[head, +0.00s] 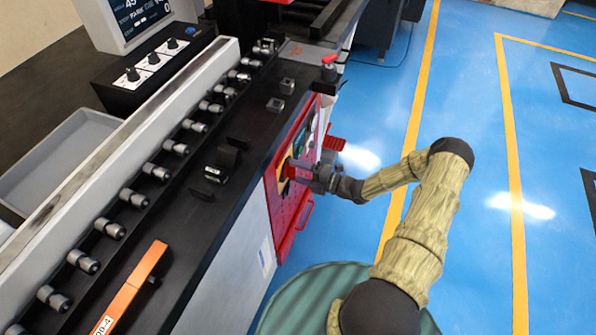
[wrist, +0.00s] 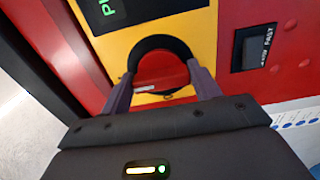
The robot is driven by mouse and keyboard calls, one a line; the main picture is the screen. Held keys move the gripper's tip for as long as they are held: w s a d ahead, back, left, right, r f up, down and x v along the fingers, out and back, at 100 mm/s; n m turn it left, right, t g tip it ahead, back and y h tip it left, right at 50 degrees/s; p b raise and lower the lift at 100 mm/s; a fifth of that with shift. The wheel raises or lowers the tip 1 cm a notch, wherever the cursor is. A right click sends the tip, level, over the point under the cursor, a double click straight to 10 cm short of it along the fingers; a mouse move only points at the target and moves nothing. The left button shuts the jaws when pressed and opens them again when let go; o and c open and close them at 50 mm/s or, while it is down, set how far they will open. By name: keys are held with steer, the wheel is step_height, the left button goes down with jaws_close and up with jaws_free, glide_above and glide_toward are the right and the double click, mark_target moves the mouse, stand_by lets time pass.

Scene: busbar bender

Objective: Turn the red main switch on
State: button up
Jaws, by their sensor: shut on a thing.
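The red main switch (wrist: 162,72) is a round knob in a black ring on a yellow plate, filling the middle of the wrist view. My gripper (wrist: 160,88) is shut on it, with one finger on each side of the red knob.
A small dark display with green letters (wrist: 112,8) sits above the switch, and a black rocker (wrist: 254,47) marked FAST is to its right. A red handle (head: 303,215) juts out low on the panel. The blue floor (head: 465,120) beside the machine is clear.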

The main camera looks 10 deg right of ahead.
stand_by(0.3)
steer(key=o, duration=1)
steer(key=shift+d, duration=0.1)
steer(key=b+v, duration=0.2)
steer(key=v, duration=1.5)
steer(key=shift+s+d, duration=0.1)
steer(key=shift+s, duration=0.05)
